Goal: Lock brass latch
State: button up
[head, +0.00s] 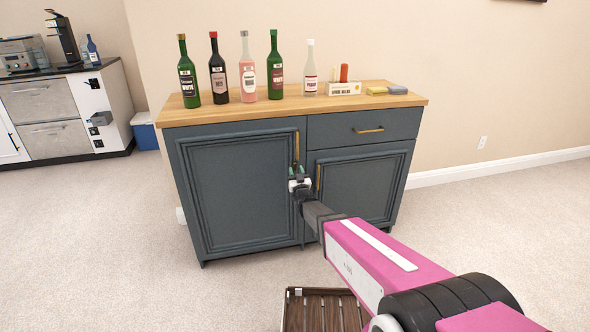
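A blue-grey cabinet (240,200) with a wooden top stands ahead in the head view. A vertical brass piece (297,143) is at the upper right edge of its left door. A second vertical brass piece (318,177) is on the right door, near its left edge. I cannot tell a separate latch from these brass pieces. My gripper (297,175) is in front of the seam between the doors, just below the first brass piece and left of the second. It is small and partly hidden by my wrist; whether it touches anything or is open cannot be told.
Several bottles, a small box (343,88) and sponges (387,90) stand on the cabinet top. A brass-handled drawer (362,125) is above the right door. A slatted brown wooden item (322,310) lies on the floor below my arm. Carpet is clear at left and right.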

jog(key=shift+x, duration=1.05)
grip_shut()
